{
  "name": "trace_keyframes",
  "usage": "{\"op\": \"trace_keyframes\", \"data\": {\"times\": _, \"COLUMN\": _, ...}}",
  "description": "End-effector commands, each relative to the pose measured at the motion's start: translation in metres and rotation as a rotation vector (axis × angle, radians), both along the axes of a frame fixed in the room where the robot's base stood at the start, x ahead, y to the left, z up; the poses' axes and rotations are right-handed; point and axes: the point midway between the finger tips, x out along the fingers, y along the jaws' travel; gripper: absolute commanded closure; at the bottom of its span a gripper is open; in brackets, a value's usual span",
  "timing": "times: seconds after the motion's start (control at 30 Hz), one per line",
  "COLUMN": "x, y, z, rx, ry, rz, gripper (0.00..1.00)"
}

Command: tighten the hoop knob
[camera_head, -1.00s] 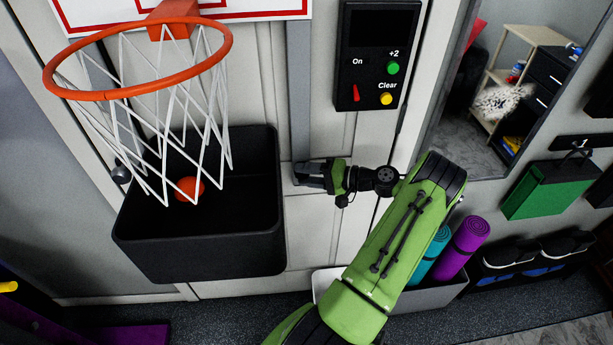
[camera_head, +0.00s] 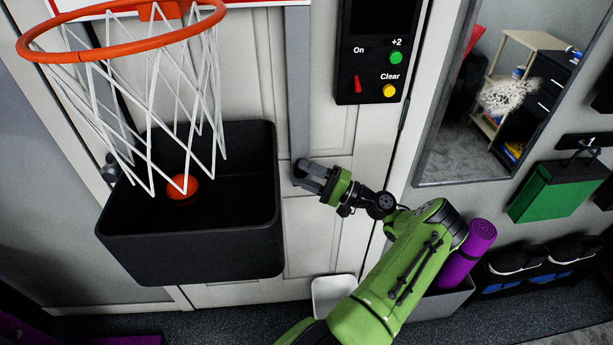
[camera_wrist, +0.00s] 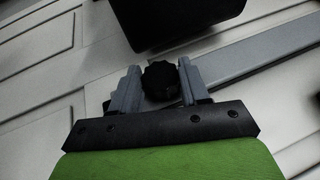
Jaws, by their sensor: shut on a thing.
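The hoop knob (camera_wrist: 160,82) is black with a ridged edge and sits at the lower end of a grey upright bar (camera_head: 299,90) on the white door. In the wrist view it lies between the two grey fingers of my gripper (camera_wrist: 159,68). My gripper, which also shows in the head view (camera_head: 307,177), is shut on the knob. In the head view the fingers mostly hide it. The orange hoop (camera_head: 125,50) with a white net hangs at the upper left.
A black bin (camera_head: 195,245) with an orange ball (camera_head: 182,187) in it is left of my gripper. A black control box (camera_head: 377,55) is above right. A mirror (camera_head: 500,100), green case (camera_head: 555,190) and rolled purple mat (camera_head: 467,252) are further right.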

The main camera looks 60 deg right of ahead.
Motion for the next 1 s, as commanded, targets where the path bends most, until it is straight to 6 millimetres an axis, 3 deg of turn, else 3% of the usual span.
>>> {"op": "trace_keyframes", "data": {"times": 0.27, "x": 0.0, "y": 0.0, "z": -0.001, "rx": 0.004, "ry": 0.003, "rz": 0.001, "gripper": 0.85}}
{"op": "trace_keyframes", "data": {"times": 0.3, "x": 0.0, "y": 0.0, "z": -0.001, "rx": 0.004, "ry": 0.003, "rz": 0.001, "gripper": 0.52}}
{"op": "trace_keyframes", "data": {"times": 0.47, "x": 0.0, "y": 0.0, "z": -0.001, "rx": 0.003, "ry": 0.002, "rz": 0.001, "gripper": 0.29}}
{"op": "trace_keyframes", "data": {"times": 0.77, "x": -0.003, "y": -0.001, "z": -0.001, "rx": 0.002, "ry": 0.002, "rz": 0.0, "gripper": 0.29}}
{"op": "trace_keyframes", "data": {"times": 0.87, "x": -0.017, "y": -0.006, "z": -0.005, "rx": 0.003, "ry": 0.0, "rz": -0.003, "gripper": 0.29}}
{"op": "trace_keyframes", "data": {"times": 1.0, "x": -0.053, "y": -0.018, "z": -0.016, "rx": 0.004, "ry": -0.001, "rz": -0.009, "gripper": 0.29}}
